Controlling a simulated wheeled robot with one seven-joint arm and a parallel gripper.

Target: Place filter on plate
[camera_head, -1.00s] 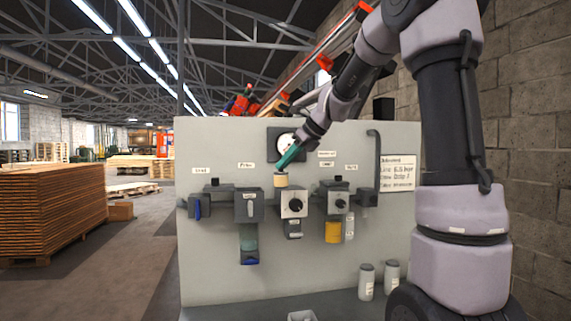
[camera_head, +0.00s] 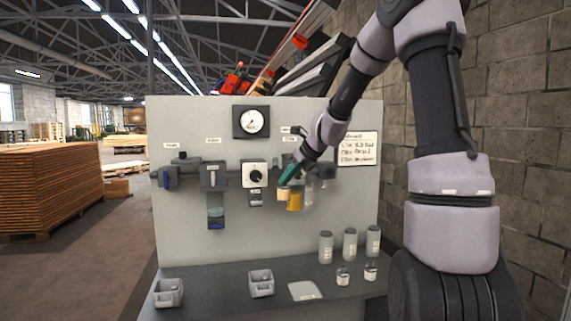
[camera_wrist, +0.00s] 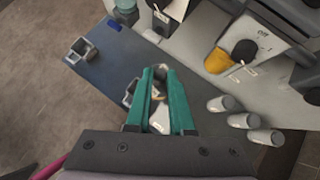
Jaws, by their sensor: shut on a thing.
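My gripper (camera_head: 287,178) has teal fingers and is shut on the filter (camera_head: 282,194), a short cream cylinder. It holds the filter in the air in front of the panel, left of and close to the amber bowl (camera_head: 296,202) in the picture. The plate (camera_head: 304,291) is a flat pale square with a small label, lying on the bench below, clear of the filter. In the wrist view my gripper (camera_wrist: 159,74) points down over the bench, and the plate (camera_wrist: 160,119) shows partly between the fingers. The filter is hard to make out there.
The grey bench (camera_head: 220,283) carries two small grey bins (camera_head: 168,293) (camera_head: 261,284), several grey canisters (camera_head: 326,248) and two small jars (camera_head: 343,275). The upright panel (camera_head: 190,120) has a gauge (camera_head: 251,121) and valve units with hanging bowls (camera_head: 215,215).

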